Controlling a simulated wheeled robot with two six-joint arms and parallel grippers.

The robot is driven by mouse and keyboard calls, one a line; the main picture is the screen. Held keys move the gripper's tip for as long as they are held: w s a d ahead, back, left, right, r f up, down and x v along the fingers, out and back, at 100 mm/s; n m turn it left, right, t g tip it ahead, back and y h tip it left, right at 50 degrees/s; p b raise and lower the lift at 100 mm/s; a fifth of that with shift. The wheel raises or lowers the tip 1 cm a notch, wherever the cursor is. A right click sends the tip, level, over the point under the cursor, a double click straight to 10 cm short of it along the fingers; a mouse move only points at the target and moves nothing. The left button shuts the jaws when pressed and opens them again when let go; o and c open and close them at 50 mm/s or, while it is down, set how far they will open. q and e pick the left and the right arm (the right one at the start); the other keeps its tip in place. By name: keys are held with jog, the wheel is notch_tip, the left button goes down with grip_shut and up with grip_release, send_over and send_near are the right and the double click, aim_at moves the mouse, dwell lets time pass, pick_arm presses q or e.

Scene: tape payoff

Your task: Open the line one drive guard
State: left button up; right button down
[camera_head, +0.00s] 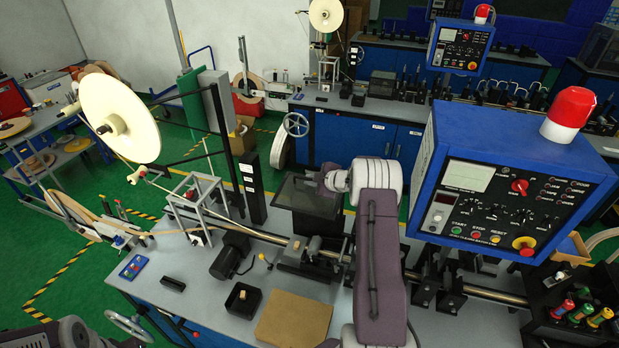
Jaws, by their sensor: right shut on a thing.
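The drive guard (297,197) is a dark, smoky box-like cover with a pale edge, on the line one bench in the middle of the view. It sits just behind the shaft. My right gripper (316,179) is shut at the guard's upper right edge. The exact grip point is small and partly hidden by the gripper, and so is any handle. My right arm reaches up from the bottom of the view and covers part of the bench right of the guard. My left gripper is not in view; a piece of my left arm shows at the lower left corner.
A blue control box (505,185) with a red lamp stands right of my right arm. A dark motor (231,256), a black tray (243,300) and a brown board (294,319) lie in front. A large cream reel (118,116) stands at left, near a black post (252,185).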

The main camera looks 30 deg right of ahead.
jog(key=shift+d, duration=0.1)
dwell(0.3)
jog(key=c, duration=1.8)
grip_release()
jog(key=shift+o, duration=0.2)
jog(key=shift+s, duration=0.15)
jog(key=b+v, duration=0.4)
jog(key=v, duration=0.4)
jog(key=shift+s+d+r, duration=0.1)
jog(key=shift+s+r, duration=0.15)
jog(key=shift+r, duration=0.1)
